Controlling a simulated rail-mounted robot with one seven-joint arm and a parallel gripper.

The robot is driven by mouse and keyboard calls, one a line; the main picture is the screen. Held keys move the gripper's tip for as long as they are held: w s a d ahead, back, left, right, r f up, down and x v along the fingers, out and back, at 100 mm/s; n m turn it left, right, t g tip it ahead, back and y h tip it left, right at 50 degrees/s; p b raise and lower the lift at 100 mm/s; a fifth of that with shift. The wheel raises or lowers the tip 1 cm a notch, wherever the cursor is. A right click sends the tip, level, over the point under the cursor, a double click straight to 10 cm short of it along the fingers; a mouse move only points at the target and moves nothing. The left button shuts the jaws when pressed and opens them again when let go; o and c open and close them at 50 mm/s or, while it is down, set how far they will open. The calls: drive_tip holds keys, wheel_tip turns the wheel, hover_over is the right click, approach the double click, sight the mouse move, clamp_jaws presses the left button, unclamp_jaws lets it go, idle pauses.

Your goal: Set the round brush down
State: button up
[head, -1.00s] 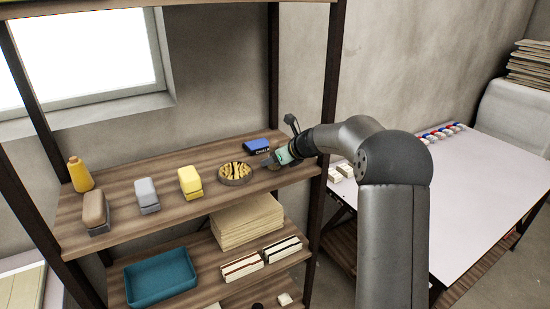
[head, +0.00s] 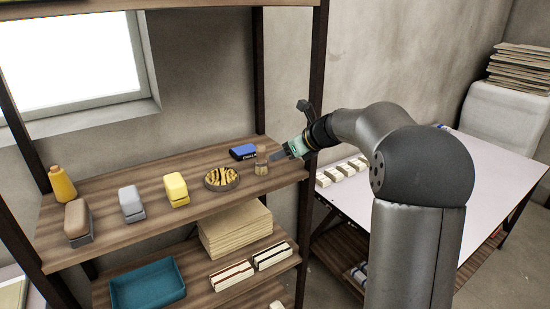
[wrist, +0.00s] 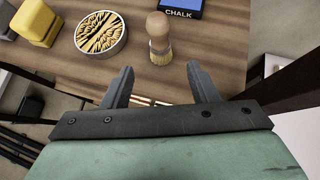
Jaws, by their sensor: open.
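The round brush (head: 261,161) stands upright on the upper wooden shelf (head: 113,215), between a round bowl and the shelf's right end. In the wrist view the brush (wrist: 158,36) shows a wooden handle and pale bristles, just beyond the fingertips. My gripper (head: 277,156) is just right of the brush, apart from it. In the wrist view its two fingers (wrist: 160,80) are spread with nothing between them.
The round bowl with yellow and dark contents (head: 221,179) is left of the brush. A blue chalk box (head: 243,151) is behind it. Yellow (head: 176,189) and grey (head: 131,203) blocks stand farther left. A dark shelf post (head: 309,110) rises close to my gripper.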

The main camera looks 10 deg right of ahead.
drive_tip(key=shift+s+d+r, duration=0.2)
drive_tip(key=shift+s+r, duration=0.05)
drive_tip(key=s+a+f+n+g+h, duration=0.1)
drive_tip(key=s+a+f+n+g, duration=0.15)
drive_tip(key=s+n, duration=0.35)
drive_tip(key=s+a+f+n+g+h, duration=0.1)
drive_tip(key=s+a+f+n, duration=0.2)
drive_tip(key=s, duration=0.5)
drive_tip(key=s+a+f+n+g+h, duration=0.1)
drive_tip(key=s+a+n+g, duration=0.15)
drive_tip(key=s+n, duration=0.4)
drive_tip(key=s+f+n+h, duration=0.1)
drive_tip(key=s+f+n, duration=0.1)
drive_tip(key=s+n, duration=0.2)
drive_tip(key=s+d+f+n+g+h, duration=0.1)
drive_tip(key=s+f+n, duration=0.1)
drive_tip(key=s+n, duration=0.3)
drive_tip(key=s+f+n+h, duration=0.1)
drive_tip(key=s+f+n, duration=0.2)
drive_tip(key=s, duration=0.8)
drive_tip(key=shift+s+d+n+g, duration=0.15)
drive_tip(key=shift+n+g, duration=0.25)
drive_tip(key=shift+n, duration=0.25)
